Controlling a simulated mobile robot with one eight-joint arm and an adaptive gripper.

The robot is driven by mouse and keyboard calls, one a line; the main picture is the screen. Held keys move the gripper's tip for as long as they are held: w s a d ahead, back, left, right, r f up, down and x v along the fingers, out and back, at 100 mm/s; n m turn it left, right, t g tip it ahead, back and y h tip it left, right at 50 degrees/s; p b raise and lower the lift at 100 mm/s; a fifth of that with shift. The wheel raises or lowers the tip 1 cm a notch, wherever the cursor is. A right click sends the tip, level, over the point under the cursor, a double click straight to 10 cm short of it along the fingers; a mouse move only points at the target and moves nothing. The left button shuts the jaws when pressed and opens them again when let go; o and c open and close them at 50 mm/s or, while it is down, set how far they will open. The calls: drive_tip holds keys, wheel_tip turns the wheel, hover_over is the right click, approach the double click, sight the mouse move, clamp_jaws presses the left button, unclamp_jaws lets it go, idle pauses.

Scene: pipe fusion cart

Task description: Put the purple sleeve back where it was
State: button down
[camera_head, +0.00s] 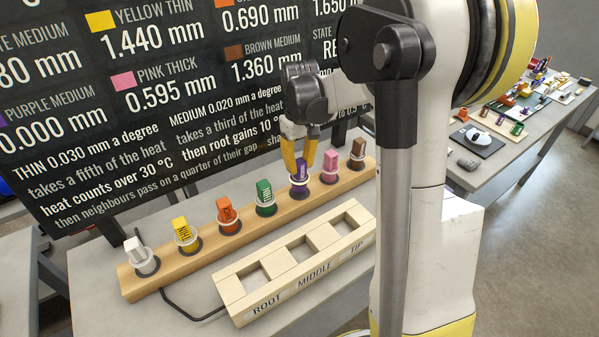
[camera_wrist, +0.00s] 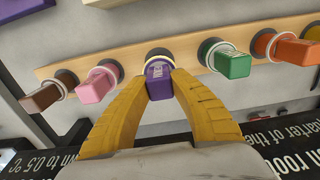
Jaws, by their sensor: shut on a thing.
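The purple sleeve (camera_head: 299,174) stands at its place in the long wooden rack (camera_head: 202,258), between the green sleeve (camera_head: 265,193) and the pink sleeve (camera_head: 330,162). In the wrist view the purple sleeve (camera_wrist: 159,80) shows between my two yellow fingers, with a white ring and dark socket behind it. My gripper (camera_head: 300,158) is shut on the purple sleeve from above. I cannot tell whether the sleeve is fully seated. The wrist view also shows my gripper (camera_wrist: 160,85) with a fingertip on each side of the sleeve.
White (camera_head: 139,252), yellow (camera_head: 183,232), orange (camera_head: 228,213) and brown (camera_head: 357,148) sleeves stand in the same rack. A wooden block (camera_head: 234,297) with three empty recesses, marked ROOT, MIDDLE and TIP, lies in front. A black text board (camera_head: 60,130) stands behind. Another cluttered table is at right.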

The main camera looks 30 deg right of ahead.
wheel_tip(320, 180, down, 2)
drive_tip(key=shift+f, duration=0.1)
drive_tip(key=c, duration=1.2)
unclamp_jaws()
drive_tip(key=shift+b, duration=0.3)
drive_tip(key=shift+c, duration=0.2)
